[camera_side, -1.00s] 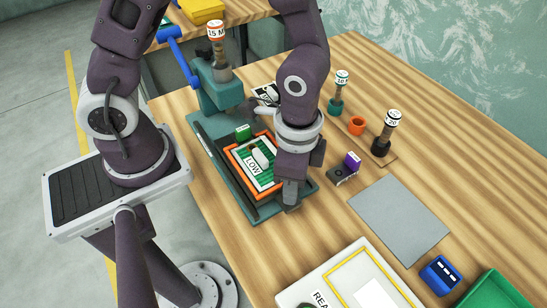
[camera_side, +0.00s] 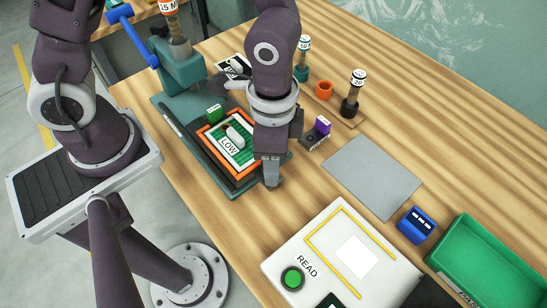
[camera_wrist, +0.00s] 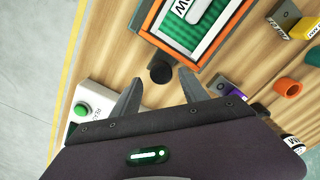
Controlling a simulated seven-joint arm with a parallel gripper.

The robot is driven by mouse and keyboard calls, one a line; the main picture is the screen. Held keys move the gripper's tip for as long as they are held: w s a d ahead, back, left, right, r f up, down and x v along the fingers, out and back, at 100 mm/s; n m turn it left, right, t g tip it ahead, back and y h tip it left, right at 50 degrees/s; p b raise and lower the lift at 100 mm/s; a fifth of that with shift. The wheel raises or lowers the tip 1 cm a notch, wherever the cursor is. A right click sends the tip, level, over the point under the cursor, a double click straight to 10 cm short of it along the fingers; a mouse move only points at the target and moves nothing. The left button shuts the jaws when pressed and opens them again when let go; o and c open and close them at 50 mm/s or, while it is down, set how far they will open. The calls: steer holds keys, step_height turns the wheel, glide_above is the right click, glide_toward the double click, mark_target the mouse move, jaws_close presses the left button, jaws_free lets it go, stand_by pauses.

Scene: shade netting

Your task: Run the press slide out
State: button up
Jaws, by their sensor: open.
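The teal press (camera_side: 184,72) stands at the back left of the table with a blue lever. Its slide holds an orange-framed nest (camera_side: 206,137) with a green-and-white piece labelled LOW (camera_side: 229,146) and a small pale part on top. The orange frame (camera_wrist: 148,27) also shows at the top of the wrist view. A round black knob (camera_wrist: 161,73) stands at the frame's near side, largely hidden in the side view. My gripper (camera_wrist: 160,90) is open and empty, its fingers spread on either side of the knob, apart from it in the picture. In the side view my gripper (camera_side: 271,178) is low beside the slide's near end.
A white reader (camera_side: 285,262) with a green button stands at the front. A grey mat (camera_side: 372,176), blue block (camera_side: 416,225) and green bin (camera_side: 490,255) lie right. A purple-tagged block (camera_side: 315,135), orange ring (camera_side: 324,89) and two labelled stamps (camera_side: 350,100) stand beyond my gripper.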

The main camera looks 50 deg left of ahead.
step_height(320, 180, up, 6)
steer(key=shift+r, duration=0.15)
steer(key=s+a+r+n+t, duration=0.2)
steer(key=s+a+r+n, duration=0.2)
steer(key=a+r, duration=0.3)
steer(key=s+a+r+n+t, duration=0.3)
steer(key=a+r+n, duration=0.2)
steer(key=a+r, duration=0.2)
steer(key=shift+s+a+t, duration=0.3)
steer(key=shift+s+a, duration=0.05)
steer(key=shift+a, duration=0.2)
